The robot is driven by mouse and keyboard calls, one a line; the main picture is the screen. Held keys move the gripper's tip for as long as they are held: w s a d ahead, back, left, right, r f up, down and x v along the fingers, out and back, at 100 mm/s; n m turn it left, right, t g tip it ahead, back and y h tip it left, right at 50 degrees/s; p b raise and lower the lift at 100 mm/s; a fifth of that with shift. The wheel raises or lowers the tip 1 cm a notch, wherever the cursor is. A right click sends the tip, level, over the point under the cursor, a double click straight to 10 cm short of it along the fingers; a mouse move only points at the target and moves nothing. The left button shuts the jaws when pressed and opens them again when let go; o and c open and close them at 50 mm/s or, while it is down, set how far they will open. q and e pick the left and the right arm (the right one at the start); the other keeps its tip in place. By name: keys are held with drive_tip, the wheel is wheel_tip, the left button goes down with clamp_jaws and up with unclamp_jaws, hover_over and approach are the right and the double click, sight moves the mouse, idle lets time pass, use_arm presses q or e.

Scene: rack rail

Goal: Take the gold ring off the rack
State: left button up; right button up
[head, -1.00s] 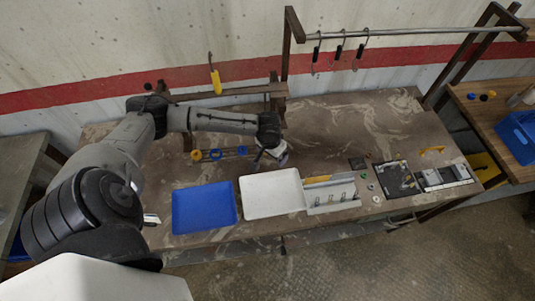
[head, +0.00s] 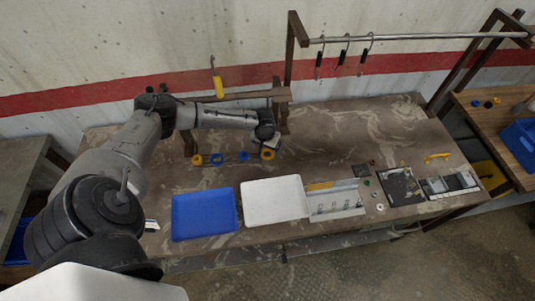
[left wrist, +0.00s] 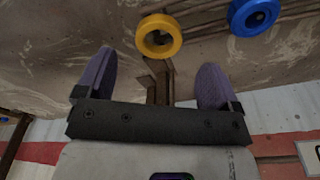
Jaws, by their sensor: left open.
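A gold ring (head: 267,154) is at the right end of a row of rings on the low rack at the back of the bench. In the left wrist view this gold ring (left wrist: 158,36) is ahead of the fingertips, between their lines and apart from them. A blue ring (left wrist: 253,15) is to its right. My left gripper (head: 273,145) is close by the right-end gold ring in the head view. It is open and empty, with two purple fingers spread wide in the left wrist view (left wrist: 155,75). My right gripper is not in view.
The row also has blue rings (head: 218,158) and another gold ring (head: 197,160) at its left end. In front are a blue tray (head: 204,232) and a white tray (head: 273,200). A rail with hooks (head: 425,36) stands at the back right.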

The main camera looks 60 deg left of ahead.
use_arm(q)
drive_tip(key=shift+w+f, duration=0.15)
drive_tip(key=shift+f, duration=2.05)
drive_tip(key=c, duration=1)
drive_tip(key=shift+r, duration=0.1)
